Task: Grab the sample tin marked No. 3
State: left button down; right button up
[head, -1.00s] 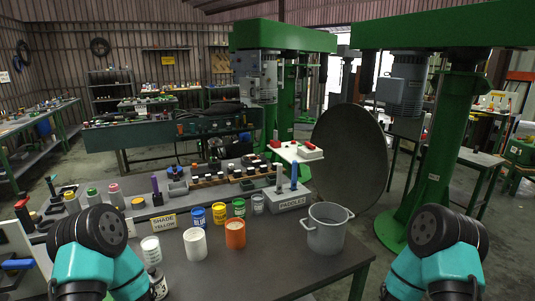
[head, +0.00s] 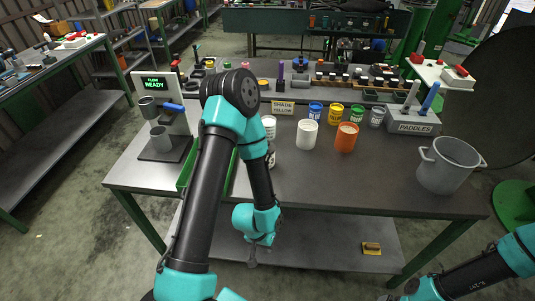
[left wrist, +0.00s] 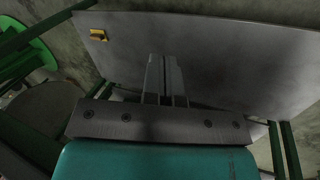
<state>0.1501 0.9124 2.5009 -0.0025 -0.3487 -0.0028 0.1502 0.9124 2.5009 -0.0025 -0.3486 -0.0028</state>
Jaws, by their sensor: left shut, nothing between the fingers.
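A row of small labelled tins stands on the bench: blue (head: 316,110), yellow (head: 337,114), green (head: 357,113) and grey (head: 377,117). Two more pale tins, one at the back (head: 269,124) and one with a dark label (head: 271,157), stand just right of my left arm, which partly hides them. I cannot read a No. 3 on any tin. My left gripper (head: 252,257) is shut and empty, hanging low in front of the bench, below its top and above the lower shelf. Its closed fingers (left wrist: 166,80) show in the left wrist view. My right gripper is out of view.
A white cup (head: 307,135), an orange cup (head: 346,138) and a grey pot (head: 449,165) stand on the bench. A grey paddle block (head: 413,121) is behind. A device with a green display (head: 153,86) stands left. A yellow item (head: 372,248) lies on the lower shelf (head: 325,238).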

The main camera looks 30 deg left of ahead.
pick_arm(q)
jog(key=c, duration=1.9)
grip_release()
jog(key=o, duration=1.8)
